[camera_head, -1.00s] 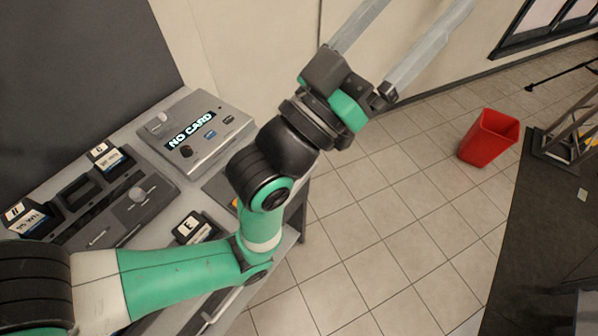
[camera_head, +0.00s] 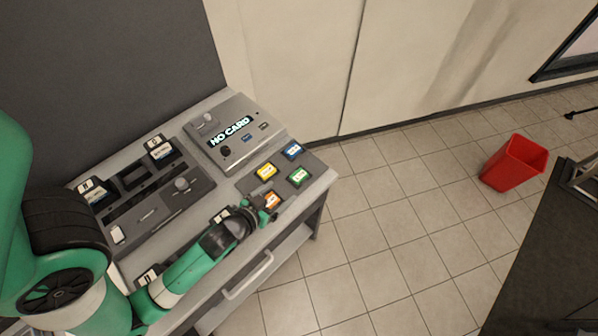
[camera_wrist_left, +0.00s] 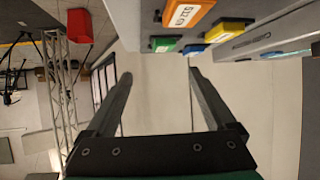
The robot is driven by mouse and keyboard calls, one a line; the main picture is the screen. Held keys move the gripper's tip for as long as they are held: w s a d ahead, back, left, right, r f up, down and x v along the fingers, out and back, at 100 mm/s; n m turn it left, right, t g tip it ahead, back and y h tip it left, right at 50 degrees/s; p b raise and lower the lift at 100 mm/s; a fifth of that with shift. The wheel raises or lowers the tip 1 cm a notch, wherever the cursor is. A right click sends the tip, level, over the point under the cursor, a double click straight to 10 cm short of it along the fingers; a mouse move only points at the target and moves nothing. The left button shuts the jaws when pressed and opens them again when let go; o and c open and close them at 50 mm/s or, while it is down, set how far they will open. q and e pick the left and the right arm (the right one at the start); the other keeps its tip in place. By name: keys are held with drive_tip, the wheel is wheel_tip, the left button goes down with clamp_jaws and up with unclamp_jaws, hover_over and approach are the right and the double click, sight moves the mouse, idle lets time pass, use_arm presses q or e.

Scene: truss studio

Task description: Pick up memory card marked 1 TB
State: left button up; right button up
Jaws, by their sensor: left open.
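Several small coloured memory cards lie on a dark pad at the right end of the bench: yellow (camera_head: 266,171), blue (camera_head: 292,151), green (camera_head: 299,175) and orange (camera_head: 273,198). I cannot read which is marked 1 TB. My left gripper (camera_head: 268,207) is over the front of the pad, partly covering the orange card. In the left wrist view my gripper (camera_wrist_left: 160,75) is open and empty. The orange card (camera_wrist_left: 187,14) is above its fingers in the picture, with the yellow (camera_wrist_left: 228,30), green (camera_wrist_left: 162,44) and blue (camera_wrist_left: 194,49) cards, all apart from them.
A grey reader (camera_head: 222,150) showing NO CARD stands behind the pad. A dark docking unit (camera_head: 160,200) with black labelled modules is to the left. A red bin (camera_head: 515,163) stands on the tiled floor at right.

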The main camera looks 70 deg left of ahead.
use_arm(q)
drive_tip(key=b, duration=0.1)
approach(299, 176)
drive_tip(key=x, duration=0.3)
drive_tip(key=shift+w+d+r, duration=0.15)
drive_tip(key=shift+w, duration=0.1)
drive_tip(key=shift+w+a+f+b, duration=0.15)
drive_tip(key=shift+a+f+b, duration=0.1)
drive_tip(key=shift+f+b, duration=0.1)
drive_tip(key=b+x, duration=0.1)
drive_tip(key=x, duration=0.3)
drive_tip(key=shift+a+f, duration=0.1)
drive_tip(key=shift+a, duration=0.2)
clamp_jaws()
